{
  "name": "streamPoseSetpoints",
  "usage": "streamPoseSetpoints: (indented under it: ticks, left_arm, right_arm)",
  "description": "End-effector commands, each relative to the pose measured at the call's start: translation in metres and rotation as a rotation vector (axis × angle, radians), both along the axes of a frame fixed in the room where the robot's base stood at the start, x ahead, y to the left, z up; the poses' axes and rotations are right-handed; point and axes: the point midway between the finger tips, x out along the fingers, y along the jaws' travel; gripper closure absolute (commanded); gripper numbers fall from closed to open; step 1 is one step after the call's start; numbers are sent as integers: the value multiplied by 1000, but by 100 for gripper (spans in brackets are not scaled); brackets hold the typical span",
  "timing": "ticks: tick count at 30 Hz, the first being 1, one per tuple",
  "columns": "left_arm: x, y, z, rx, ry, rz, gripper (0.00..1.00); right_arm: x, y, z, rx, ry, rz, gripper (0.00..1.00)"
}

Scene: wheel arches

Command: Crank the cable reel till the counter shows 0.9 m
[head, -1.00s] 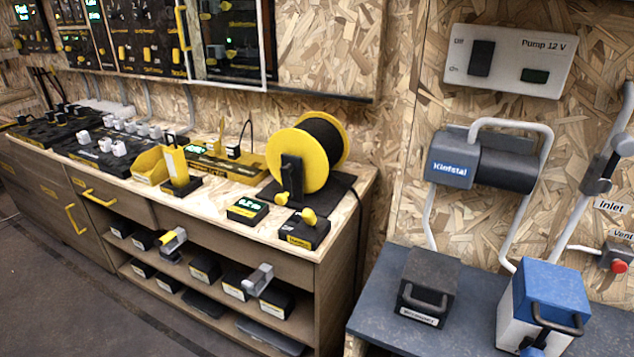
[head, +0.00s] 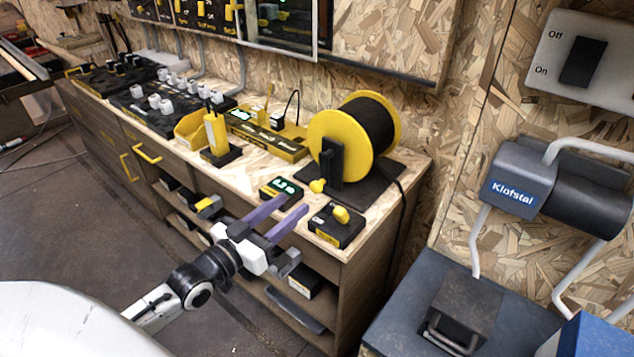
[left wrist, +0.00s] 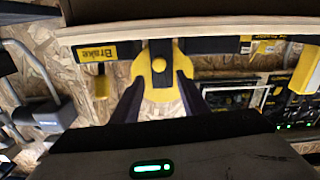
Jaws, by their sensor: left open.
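The cable reel (head: 335,135) has yellow flanges and a dark wound cable, and stands on a dark plate on the bench. Its small yellow crank knob (head: 317,186) is low on the front side, and a yellow knob (left wrist: 158,64) shows in the left wrist view. The counter (head: 281,188) is a black box with green digits, too small to read surely. The brake box (head: 337,227) with a yellow knob is right of it; its "Brake" label (left wrist: 97,53) shows in the left wrist view. My left gripper (head: 292,208) is open and empty, in front of the counter, its fingers pointing toward the reel.
A yellow bin (head: 192,127), a yellow upright device (head: 216,135) and a yellow tray (head: 265,135) stand left of the reel. Shelves with boxes lie below the bench top. A blue bench (head: 410,310) is at the right. A cable runs down behind the bench's right end.

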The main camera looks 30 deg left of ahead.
Motion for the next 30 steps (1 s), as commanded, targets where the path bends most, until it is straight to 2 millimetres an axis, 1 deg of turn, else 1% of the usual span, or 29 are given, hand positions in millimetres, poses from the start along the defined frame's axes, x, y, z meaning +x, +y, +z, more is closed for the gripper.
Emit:
streamPoseSetpoints:
  ticks: [5, 7, 12, 15, 18, 21, 29, 30]
  left_arm:
    - [26, -2, 0, -1, -5, 0, 60]
    - [39, -3, 0, -2, -4, 0, 60]
    - [69, -6, -1, -2, -2, 0, 60]
    - [82, -7, -1, -2, 0, 0, 60]
    - [91, -8, -2, -1, 2, 0, 60]
    - [96, -8, -2, -1, 2, 0, 60]
    - [97, -9, -2, -1, 4, 0, 60]
    - [97, -9, -2, -1, 4, 0, 61]
  right_arm:
    - [0, 1, -4, 2, 2, -1, 100]
    - [0, 1, -5, 2, 1, -1, 100]
    - [2, 1, -6, 6, -6, -1, 100]
    - [3, 2, -5, 8, -10, -2, 100]
    - [5, 2, -3, 10, -16, -2, 100]
    - [5, 2, -3, 11, -17, -2, 100]
    - [2, 2, -5, 9, -9, -2, 100]
    - [1, 2, -5, 9, -7, -2, 100]
